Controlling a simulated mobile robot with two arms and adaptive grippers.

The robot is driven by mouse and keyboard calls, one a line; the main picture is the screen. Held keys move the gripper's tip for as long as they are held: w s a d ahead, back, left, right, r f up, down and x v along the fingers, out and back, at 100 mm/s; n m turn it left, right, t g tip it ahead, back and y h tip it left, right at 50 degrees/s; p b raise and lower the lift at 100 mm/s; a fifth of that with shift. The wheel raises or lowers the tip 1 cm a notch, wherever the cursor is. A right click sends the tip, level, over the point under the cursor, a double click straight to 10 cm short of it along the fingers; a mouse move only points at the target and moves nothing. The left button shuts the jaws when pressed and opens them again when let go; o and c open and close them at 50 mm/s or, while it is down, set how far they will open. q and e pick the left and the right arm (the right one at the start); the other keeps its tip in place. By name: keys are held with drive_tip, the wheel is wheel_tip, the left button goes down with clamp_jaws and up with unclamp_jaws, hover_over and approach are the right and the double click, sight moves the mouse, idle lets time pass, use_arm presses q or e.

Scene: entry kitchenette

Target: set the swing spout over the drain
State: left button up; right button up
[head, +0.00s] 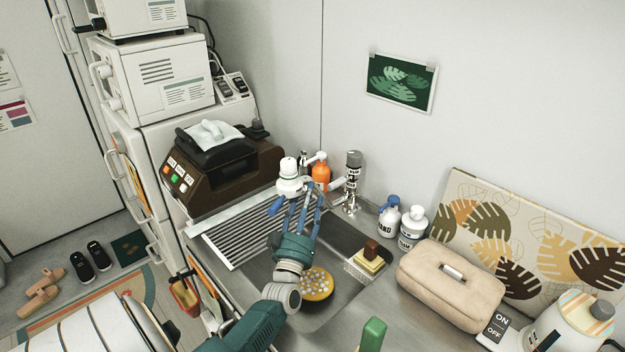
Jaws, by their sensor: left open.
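The swing spout is a pale arm (336,184) reaching left from the chrome tap base (350,204) at the back of the sink. Its left end meets a white cylindrical head (289,177), above the ribbed drainboard side. A round yellow piece with pale dots (318,287) lies in the sink basin and seems to be the drain cover; my left arm hides its left edge. My left gripper (303,203) is open, its blue fingers pointing up the picture just below the white head. I cannot tell whether they touch it. My right gripper is out of view.
An orange bottle (320,174) and a dark canister (353,168) stand behind the spout. Pump bottles (412,226), a sponge with a brown block (370,258) and a beige case (451,285) are on the right. A brown machine (222,172) stands left.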

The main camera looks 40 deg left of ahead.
sight(318, 193)
use_arm(q)
drive_tip(key=x, duration=0.5)
drive_tip(key=shift+a+f+p, duration=0.1)
drive_tip(key=shift+f+p, duration=0.15)
drive_tip(key=shift+p, duration=0.1)
drive_tip(key=shift+w, duration=0.15)
clamp_jaws()
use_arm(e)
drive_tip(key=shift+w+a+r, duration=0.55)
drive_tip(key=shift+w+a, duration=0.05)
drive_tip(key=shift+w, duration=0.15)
